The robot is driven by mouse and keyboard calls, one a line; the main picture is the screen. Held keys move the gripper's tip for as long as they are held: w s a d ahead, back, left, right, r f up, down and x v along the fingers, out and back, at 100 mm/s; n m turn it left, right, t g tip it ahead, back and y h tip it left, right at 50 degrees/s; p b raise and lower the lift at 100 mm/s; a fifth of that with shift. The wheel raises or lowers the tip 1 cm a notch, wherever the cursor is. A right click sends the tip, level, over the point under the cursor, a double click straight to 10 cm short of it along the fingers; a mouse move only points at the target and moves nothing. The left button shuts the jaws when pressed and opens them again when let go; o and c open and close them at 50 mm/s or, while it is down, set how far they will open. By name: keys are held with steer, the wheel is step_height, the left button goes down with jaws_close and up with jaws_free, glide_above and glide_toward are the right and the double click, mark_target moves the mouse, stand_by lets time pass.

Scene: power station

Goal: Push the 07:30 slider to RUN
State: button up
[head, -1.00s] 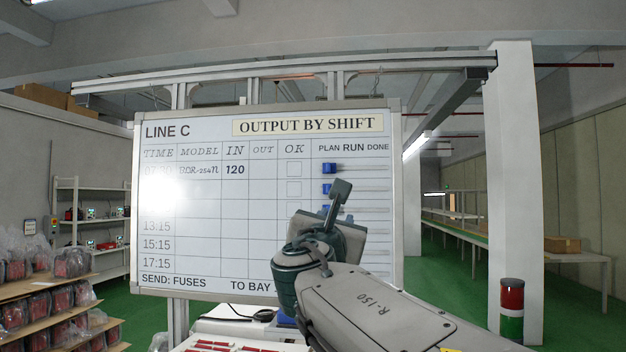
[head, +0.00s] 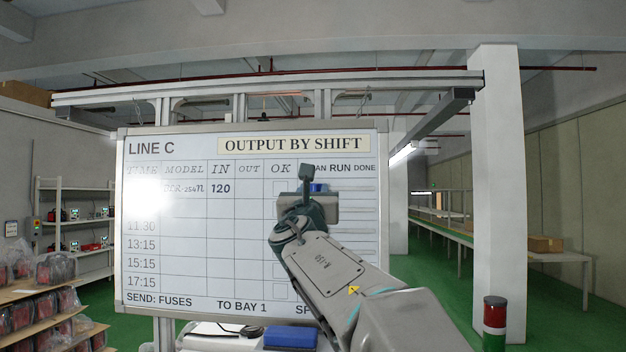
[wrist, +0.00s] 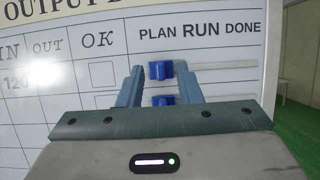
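The whiteboard (head: 190,240) has a top row with 120 under IN; its time label is washed out by glare. That row's blue slider (wrist: 161,70) sits at the left end of its pale track (wrist: 220,66), below PLAN and left of RUN. In the head view a blue slider (head: 318,187) shows partly behind my gripper (head: 306,170). In the wrist view my gripper (wrist: 160,78) is open, with one finger on each side of the top slider. I cannot tell whether either finger touches it. A second blue slider (wrist: 162,100) shows lower between the fingers.
More slider tracks lie below, mostly hidden by my arm. A cart top with a blue box (head: 290,336) stands below the board. A pillar (head: 497,180) and a red-green post (head: 495,320) are at right. Shelves with wrapped goods (head: 40,290) stand at left.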

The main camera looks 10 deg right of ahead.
steer(key=shift+x, duration=0.85)
